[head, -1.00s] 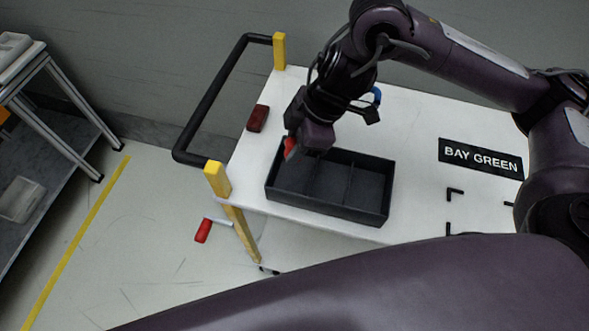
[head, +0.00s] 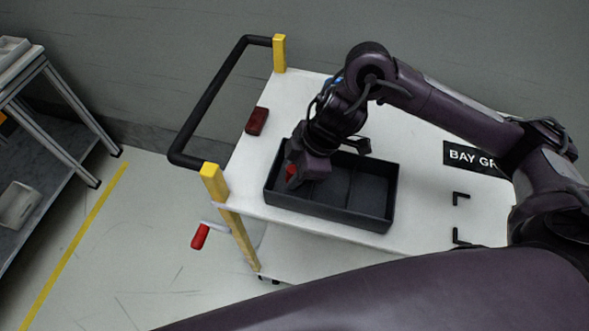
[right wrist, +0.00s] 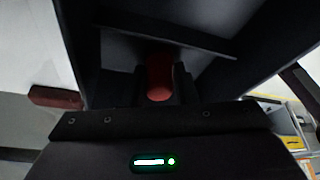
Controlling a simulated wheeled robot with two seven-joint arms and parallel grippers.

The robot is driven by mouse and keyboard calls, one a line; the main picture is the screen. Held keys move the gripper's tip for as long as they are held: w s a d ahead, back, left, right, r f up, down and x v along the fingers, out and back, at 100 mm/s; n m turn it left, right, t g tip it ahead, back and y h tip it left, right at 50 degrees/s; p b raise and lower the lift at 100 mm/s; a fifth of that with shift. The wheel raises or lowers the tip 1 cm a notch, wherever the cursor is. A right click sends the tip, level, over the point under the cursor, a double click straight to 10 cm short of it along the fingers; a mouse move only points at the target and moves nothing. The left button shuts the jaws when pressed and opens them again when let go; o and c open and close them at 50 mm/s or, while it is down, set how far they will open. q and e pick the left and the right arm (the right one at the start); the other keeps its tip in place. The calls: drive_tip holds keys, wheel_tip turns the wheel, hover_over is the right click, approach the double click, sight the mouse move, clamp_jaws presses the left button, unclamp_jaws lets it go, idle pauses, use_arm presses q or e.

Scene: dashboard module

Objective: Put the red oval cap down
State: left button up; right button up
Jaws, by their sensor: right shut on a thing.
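The red oval cap (right wrist: 159,78) shows between the fingers of my right gripper in the right wrist view. My right gripper (head: 292,181) is shut on it, and a bit of red shows at the fingertips in the head view. The gripper is over the left part of the black divided tray (head: 345,216), with the tips low at its left compartment. I cannot tell whether the cap touches the tray floor. The tray's walls and a divider also show in the right wrist view (right wrist: 225,75). My left gripper is not in view.
A dark red block (head: 257,121) lies on the white cart top (head: 420,150), left of the tray. A black handle (head: 215,95) with yellow posts (head: 214,183) edges the cart's left end. A blue item (head: 333,82) is partly hidden behind my right arm. A black label (head: 468,157) lies at right.

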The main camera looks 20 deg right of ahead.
drive_tip(key=o, duration=0.9)
drive_tip(key=shift+o, duration=0.2)
drive_tip(key=shift+d+r, duration=0.15)
drive_tip(key=shift+r, duration=0.25)
drive_tip(key=p+v, duration=0.3)
drive_tip(key=v, duration=0.8)
drive_tip(key=shift+s+r, duration=0.1)
